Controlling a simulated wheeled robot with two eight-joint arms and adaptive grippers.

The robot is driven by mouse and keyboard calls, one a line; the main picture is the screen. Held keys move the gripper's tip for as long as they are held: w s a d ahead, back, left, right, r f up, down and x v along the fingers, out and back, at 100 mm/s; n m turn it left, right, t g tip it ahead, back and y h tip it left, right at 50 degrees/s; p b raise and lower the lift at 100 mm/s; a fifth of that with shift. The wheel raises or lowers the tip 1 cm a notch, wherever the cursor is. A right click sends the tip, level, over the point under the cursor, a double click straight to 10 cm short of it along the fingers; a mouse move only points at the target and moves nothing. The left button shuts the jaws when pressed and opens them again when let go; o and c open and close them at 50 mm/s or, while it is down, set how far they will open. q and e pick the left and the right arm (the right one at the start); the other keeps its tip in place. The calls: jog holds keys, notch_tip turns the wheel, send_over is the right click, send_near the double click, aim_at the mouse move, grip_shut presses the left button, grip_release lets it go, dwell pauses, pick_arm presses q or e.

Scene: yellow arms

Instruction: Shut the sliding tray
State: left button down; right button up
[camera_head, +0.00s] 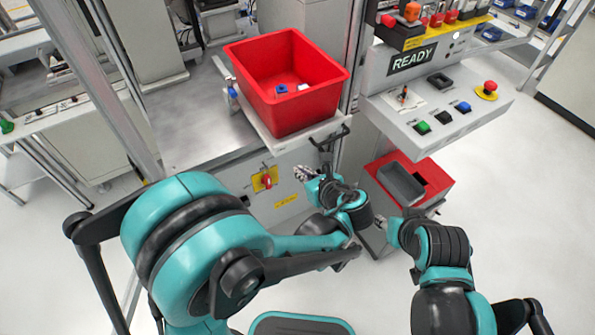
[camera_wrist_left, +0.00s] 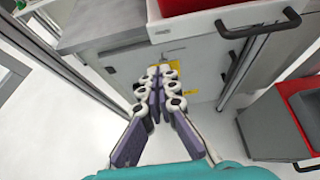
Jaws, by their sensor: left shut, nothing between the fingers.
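The sliding tray (camera_head: 262,129) is a pale shelf sticking out of the machine towards me, with a large red bin (camera_head: 309,116) on it. Its black handle (camera_head: 330,138) is on the front edge at the right. In the left wrist view the tray's front (camera_wrist_left: 185,27) and the handle (camera_wrist_left: 258,22) show at the top. My left gripper (camera_head: 303,173) is below the tray's front edge, left of and below the handle, apart from it. Its fingers (camera_wrist_left: 158,72) are together and empty. My right arm is at the lower right; its gripper (camera_head: 383,225) is small and partly hidden.
Blue and white parts (camera_head: 281,89) lie in the red bin. A red container with a grey bin (camera_head: 401,184) stands low at the right. A button panel (camera_head: 440,115) juts out above it. A red switch on a yellow plate (camera_head: 265,181) is on the cabinet front.

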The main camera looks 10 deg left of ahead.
aim_at(279, 152)
pick_arm(q)
jog(key=b+x, duration=0.1)
jog(key=x, duration=0.2)
jog(key=b+x, duration=0.1)
jog(key=x, duration=0.2)
jog(key=r+x, duration=0.1)
jog(key=x, duration=0.3)
jog(key=shift+w+a+b, duration=0.15)
jog(key=shift+a+b, duration=0.05)
jog(key=shift+b, duration=0.2)
jog(key=shift+w+a+r, duration=0.1)
jog(key=shift+w+a, duration=0.3)
jog(key=shift+w, duration=0.2)
jog(key=shift+w+a, duration=0.25)
jog(key=shift+w, duration=0.05)
jog(key=w+a, duration=0.5)
jog(key=w, duration=0.2)
jog(key=w+a, duration=0.6)
jog(key=w, duration=0.2)
jog(key=w+a, duration=0.5)
jog(key=w, duration=0.2)
jog(key=shift+w+a, duration=0.25)
jog(key=shift+w, duration=0.1)
jog(key=shift+w+a, duration=0.1)
jog(key=shift+w, duration=0.1)
jog(key=shift+r, duration=0.15)
jog(key=shift+a+r, duration=0.1)
